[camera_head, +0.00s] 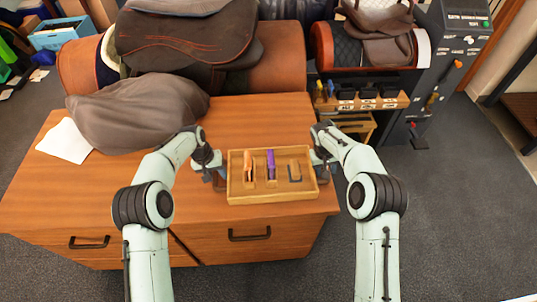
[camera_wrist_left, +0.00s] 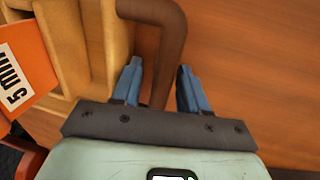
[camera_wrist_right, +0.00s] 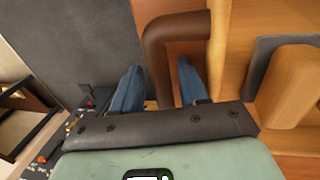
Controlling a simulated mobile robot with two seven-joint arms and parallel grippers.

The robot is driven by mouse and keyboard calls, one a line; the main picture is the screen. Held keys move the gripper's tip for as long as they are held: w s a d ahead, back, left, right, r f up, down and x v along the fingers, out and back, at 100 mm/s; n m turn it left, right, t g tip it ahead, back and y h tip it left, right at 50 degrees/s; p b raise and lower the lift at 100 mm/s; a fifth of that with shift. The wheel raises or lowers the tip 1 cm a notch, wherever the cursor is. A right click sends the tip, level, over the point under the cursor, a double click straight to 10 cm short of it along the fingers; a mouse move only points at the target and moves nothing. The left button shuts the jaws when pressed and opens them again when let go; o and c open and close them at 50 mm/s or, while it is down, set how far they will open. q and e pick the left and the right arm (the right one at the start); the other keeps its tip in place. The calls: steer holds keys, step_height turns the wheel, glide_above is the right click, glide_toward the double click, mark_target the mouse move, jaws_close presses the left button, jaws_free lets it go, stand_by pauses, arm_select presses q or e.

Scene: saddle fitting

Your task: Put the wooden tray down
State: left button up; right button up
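The wooden tray (camera_head: 273,199) is over the front right part of the desktop and looks level. It seems to rest there, though any small gap under it is hidden. It holds an orange tool (camera_head: 249,168), a purple tool (camera_head: 270,165) and a dark grey piece (camera_head: 294,171). My left gripper (camera_head: 219,175) is at the tray's left end. In the left wrist view its fingers (camera_wrist_left: 160,85) stand apart on both sides of a brown handle (camera_wrist_left: 166,55). My right gripper (camera_head: 323,168) is at the right end; its fingers (camera_wrist_right: 159,85) likewise stand apart around the other handle (camera_wrist_right: 157,60).
The wooden desk (camera_head: 240,115) has free room behind the tray. A grey-brown cover (camera_head: 138,113) and a white sheet (camera_head: 64,141) lie at left. Saddles (camera_head: 190,40) stand at the back. A small tool rack (camera_head: 365,103) stands behind right. The desk's front and right edges are close.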

arm_select(q)
steer(key=shift+w+a, duration=0.1)
arm_select(e)
steer(key=shift+w+a, duration=0.1)
steer(key=shift+a, duration=0.05)
arm_select(q)
steer(key=shift+r, duration=0.1)
arm_select(e)
steer(key=shift+r, duration=0.15)
arm_select(q)
step_height(320, 180, up, 8)
steer(key=a, duration=0.1)
steer(key=shift+a, duration=0.2)
arm_select(e)
steer(key=v, duration=1.2)
